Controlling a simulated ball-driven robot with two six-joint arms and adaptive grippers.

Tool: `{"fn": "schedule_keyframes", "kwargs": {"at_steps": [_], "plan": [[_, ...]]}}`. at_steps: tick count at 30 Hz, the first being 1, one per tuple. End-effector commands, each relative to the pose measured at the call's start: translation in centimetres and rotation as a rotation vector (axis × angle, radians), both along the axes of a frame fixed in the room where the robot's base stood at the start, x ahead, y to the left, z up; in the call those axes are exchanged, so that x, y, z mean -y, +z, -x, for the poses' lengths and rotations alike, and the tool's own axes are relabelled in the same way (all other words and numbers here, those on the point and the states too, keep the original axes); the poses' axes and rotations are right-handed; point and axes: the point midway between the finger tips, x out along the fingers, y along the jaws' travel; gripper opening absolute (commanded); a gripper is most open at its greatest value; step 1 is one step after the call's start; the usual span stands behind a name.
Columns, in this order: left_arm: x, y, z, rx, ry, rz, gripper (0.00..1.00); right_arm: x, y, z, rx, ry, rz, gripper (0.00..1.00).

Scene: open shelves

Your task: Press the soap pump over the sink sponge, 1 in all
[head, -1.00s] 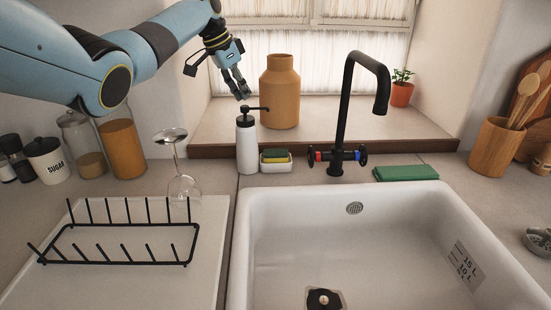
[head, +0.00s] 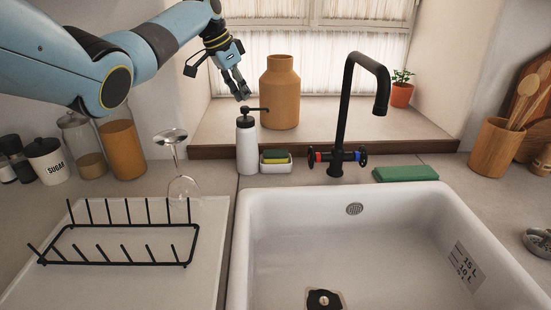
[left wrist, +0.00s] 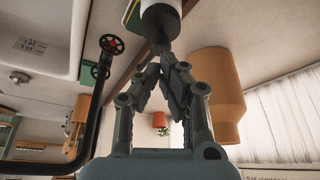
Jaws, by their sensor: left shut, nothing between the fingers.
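The soap pump (head: 247,145) is a white bottle with a black pump head, upright at the back left of the sink. Its spout points right, over the sponge's side. The sponge (head: 275,155), yellow with a green top, sits in a small white holder (head: 276,166) just right of the bottle. My left gripper (head: 242,97) is shut and empty, its fingertips pointing down just above the pump head. In the left wrist view my left gripper (left wrist: 163,62) has its tips together close to the black pump head (left wrist: 160,28); I cannot tell whether they touch. My right gripper is not in view.
A tall orange vase (head: 280,95) stands on the sill close behind the pump. A black tap (head: 342,120) rises to the right, beside a folded green cloth (head: 406,174). A wine glass (head: 183,190) and black dish rack (head: 120,262) are at left. The sink (head: 390,240) is empty.

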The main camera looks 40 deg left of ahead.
Motion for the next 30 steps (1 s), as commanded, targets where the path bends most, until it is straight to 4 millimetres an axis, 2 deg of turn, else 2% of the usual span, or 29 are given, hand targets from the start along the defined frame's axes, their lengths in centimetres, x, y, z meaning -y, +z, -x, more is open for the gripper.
{"fn": "schedule_keyframes", "kwargs": {"at_steps": [30], "plan": [[0.0,-3.3,0.0,-0.003,0.000,0.001,0.00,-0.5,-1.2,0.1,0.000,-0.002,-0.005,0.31]]}}
